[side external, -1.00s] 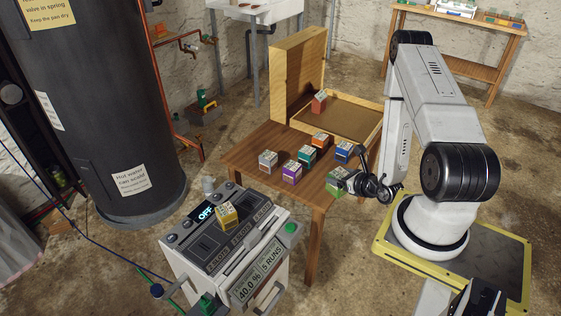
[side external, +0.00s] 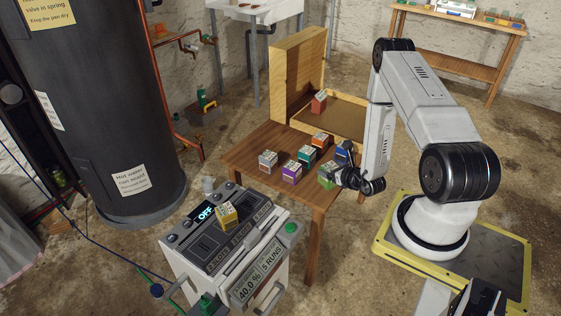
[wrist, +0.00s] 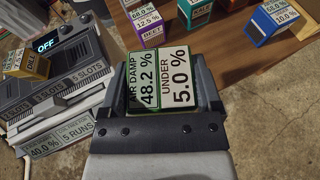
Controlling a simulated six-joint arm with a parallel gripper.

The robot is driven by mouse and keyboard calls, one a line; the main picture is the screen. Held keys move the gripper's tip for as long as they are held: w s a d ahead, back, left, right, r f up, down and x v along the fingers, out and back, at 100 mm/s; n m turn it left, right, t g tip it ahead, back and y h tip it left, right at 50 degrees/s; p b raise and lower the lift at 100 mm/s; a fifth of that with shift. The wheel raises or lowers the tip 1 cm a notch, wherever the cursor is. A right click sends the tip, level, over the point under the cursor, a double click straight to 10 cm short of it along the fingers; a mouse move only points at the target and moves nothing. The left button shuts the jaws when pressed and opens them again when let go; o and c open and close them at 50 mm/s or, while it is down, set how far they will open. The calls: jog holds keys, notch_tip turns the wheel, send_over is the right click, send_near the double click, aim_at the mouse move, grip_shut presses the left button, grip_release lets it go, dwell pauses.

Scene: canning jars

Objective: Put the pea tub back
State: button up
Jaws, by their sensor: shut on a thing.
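A small green tub (side external: 326,178), which I take to be the pea tub though its name does not show, is between my gripper's fingers (side external: 336,178) at the right front of the wooden table. In the wrist view my gripper (wrist: 163,85) is shut on the green tub (wrist: 165,108). Its white labels face the camera and read "AIR DAMP 48.2 %" and "UNDER 5.0 %". I cannot tell whether its base touches the table.
Several tubs stand on the table (side external: 250,150): grey (side external: 268,160), purple (side external: 291,172), teal (side external: 307,155), orange and partly hidden blue (side external: 342,150). A red tub (side external: 318,102) is at the open wooden box (side external: 345,112). A yellow tub (side external: 226,216) sits on the machine (side external: 190,250) reading "OFF".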

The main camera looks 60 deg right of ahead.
jog(key=w+d+f, duration=0.3)
jog(key=w+f, duration=0.2)
jog(key=f, duration=0.1)
dwell(0.3)
jog(key=shift+w+d+f, duration=0.15)
jog(key=shift+w+f, duration=0.05)
jog(key=shift+f, duration=1.55)
jog(key=shift+f, duration=0.2)
jog(key=o, duration=1.1)
jog(key=shift+r, duration=0.2)
jog(key=v, duration=1.2)
